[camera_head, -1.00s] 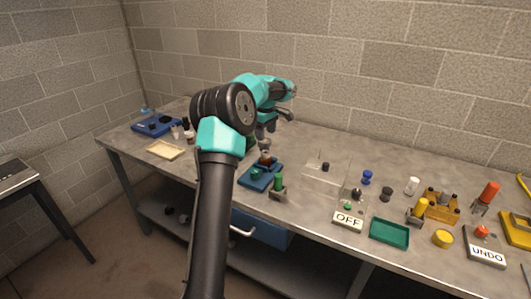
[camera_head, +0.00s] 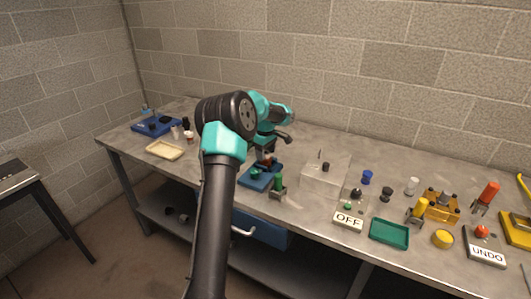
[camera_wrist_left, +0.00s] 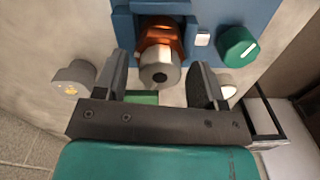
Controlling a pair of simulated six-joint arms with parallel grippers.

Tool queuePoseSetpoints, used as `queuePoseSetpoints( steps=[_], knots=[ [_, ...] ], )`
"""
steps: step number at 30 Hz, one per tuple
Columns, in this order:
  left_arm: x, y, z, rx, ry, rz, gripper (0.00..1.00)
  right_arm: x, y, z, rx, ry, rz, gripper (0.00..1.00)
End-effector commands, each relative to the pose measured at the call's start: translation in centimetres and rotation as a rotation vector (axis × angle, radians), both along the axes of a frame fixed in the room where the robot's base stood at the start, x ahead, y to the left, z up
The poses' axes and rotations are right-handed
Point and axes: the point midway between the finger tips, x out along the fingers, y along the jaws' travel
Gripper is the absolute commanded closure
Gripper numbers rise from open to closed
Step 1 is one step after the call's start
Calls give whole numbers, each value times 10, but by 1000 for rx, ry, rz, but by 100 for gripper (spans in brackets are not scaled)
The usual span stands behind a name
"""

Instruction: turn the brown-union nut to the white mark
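The brown-union nut (camera_wrist_left: 160,36) is a copper-brown ring on a blue fixture (camera_wrist_left: 262,15), with a silver round end (camera_wrist_left: 160,74) toward the camera. In the head view the nut (camera_head: 267,157) is small and partly covered by my gripper. My left gripper (camera_wrist_left: 160,80) is open, one finger either side of the silver end, with gaps visible on both sides. In the head view my left gripper (camera_head: 268,148) is over the blue fixture (camera_head: 256,180). My right gripper is not in view.
A green knob (camera_wrist_left: 238,46) with a white line is right of the mark. A grey knob (camera_wrist_left: 75,78) is near the left finger. A green-capped part (camera_head: 278,184) stands close to the fixture, and a clear box (camera_head: 322,178) is to its right.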

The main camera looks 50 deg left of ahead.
Motion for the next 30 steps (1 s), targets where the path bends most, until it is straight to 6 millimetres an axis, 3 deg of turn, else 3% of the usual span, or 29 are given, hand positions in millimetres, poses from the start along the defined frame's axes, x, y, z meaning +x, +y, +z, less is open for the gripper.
queuePoseSetpoints(
  steps=[14, 30],
  knots=[
    [0, 0, 0, 0, 0, 0, 82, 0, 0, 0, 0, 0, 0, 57],
    [0, 0, 0, 0, 1, -108, 84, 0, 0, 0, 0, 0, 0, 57]
  ],
)
